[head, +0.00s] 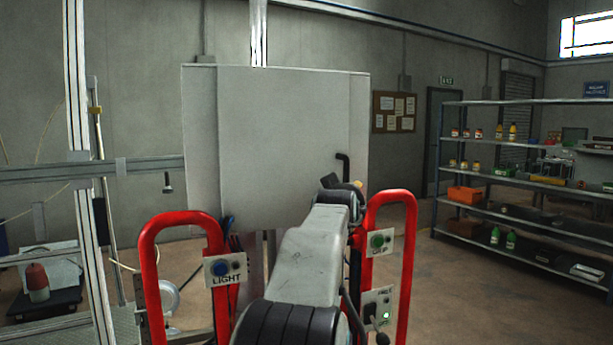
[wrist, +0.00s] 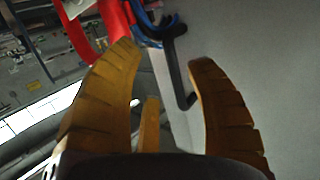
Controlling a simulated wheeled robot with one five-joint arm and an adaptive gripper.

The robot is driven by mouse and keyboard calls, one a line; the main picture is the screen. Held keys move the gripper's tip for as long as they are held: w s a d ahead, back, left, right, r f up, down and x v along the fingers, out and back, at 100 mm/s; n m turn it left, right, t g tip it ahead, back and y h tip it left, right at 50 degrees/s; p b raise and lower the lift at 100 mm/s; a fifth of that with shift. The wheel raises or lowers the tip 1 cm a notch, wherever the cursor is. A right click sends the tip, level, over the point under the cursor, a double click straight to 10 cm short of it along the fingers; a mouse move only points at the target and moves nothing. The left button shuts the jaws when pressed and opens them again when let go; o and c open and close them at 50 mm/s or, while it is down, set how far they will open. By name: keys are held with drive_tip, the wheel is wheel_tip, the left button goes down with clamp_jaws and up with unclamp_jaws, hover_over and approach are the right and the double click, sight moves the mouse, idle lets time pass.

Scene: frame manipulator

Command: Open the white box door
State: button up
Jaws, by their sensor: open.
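The white box (head: 275,130) stands in the middle of the head view, its broad door face towards me and shut as far as I can see. A black bent handle (head: 344,163) sticks out near the door's right edge. My gripper (head: 356,185) is just below the handle in the head view, mostly hidden behind my wrist. In the wrist view my gripper (wrist: 164,58) is open, its two yellow-brown fingers apart. The black handle (wrist: 177,75) shows between the fingertips, nearer the right finger, beside the pale door face (wrist: 255,60). I cannot tell whether a finger touches it.
Red tube rails (head: 150,260) stand left and right of my arm, with a LIGHT button panel (head: 224,269) and a green-button panel (head: 378,242). A metal frame post (head: 78,120) is at the left. A shelf rack (head: 520,185) stands at the right, with bare floor before it.

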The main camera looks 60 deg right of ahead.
sight(348, 175)
drive_tip(key=r, duration=0.1)
drive_tip(key=r+h, duration=0.1)
drive_tip(key=r, duration=0.1)
drive_tip(key=w+d+r+h+p, duration=0.1)
drive_tip(key=r, duration=0.1)
drive_tip(key=shift+r+t, duration=0.1)
drive_tip(key=shift+t, duration=0.3)
drive_tip(key=shift+p+x, duration=1.2)
drive_tip(key=shift+x, duration=0.05)
drive_tip(key=shift+p+x, duration=1.3)
drive_tip(key=shift+x, duration=0.75)
drive_tip(key=shift+c, duration=0.3)
clamp_jaws()
